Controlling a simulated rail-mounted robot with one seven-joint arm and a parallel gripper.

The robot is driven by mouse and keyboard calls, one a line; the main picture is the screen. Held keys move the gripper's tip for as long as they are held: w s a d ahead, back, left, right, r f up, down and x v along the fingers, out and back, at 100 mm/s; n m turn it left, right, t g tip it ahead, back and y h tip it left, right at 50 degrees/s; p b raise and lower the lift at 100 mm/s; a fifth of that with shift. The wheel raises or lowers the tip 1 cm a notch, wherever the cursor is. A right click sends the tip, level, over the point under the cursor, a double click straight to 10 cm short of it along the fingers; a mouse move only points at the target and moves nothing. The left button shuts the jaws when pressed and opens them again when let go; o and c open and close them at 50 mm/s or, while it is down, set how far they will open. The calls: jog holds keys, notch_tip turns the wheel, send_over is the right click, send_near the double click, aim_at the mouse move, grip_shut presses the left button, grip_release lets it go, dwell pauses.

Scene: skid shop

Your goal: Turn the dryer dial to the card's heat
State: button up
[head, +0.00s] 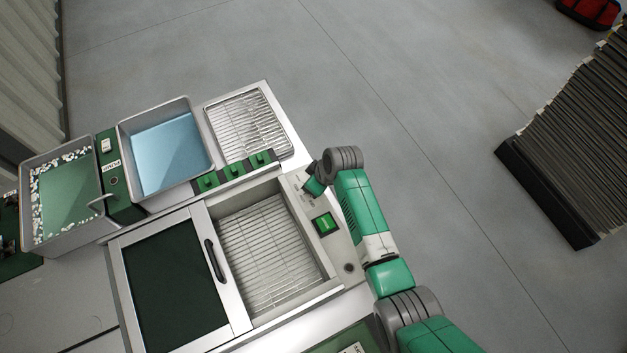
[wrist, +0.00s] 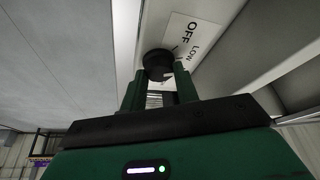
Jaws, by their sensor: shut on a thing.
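The dryer dial is a round black knob (wrist: 158,63) in the wrist view. It sits on a pale panel beside a white label (wrist: 192,45) reading "OFF" and "LOW"; the rest of the label is cut off or hidden. My gripper (wrist: 160,82) has its two green fingers on either side of the knob, shut on it. The knob's pointer direction cannot be made out. In the head view my gripper (head: 312,186) is at the dryer's right-hand panel and hides the dial. No heat card can be read in either view.
The dryer has a dark sliding lid (head: 172,290) and an open bay with a wire rack (head: 268,252). A green button (head: 325,223) is on the panel near my arm. A blue-water basin (head: 168,152) and a wire drying tray (head: 248,125) stand behind. Stacked boards (head: 580,130) are at right.

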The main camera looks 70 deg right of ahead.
jog(key=o, duration=1)
jog(key=p+v, duration=0.2)
jog(key=v, duration=0.6)
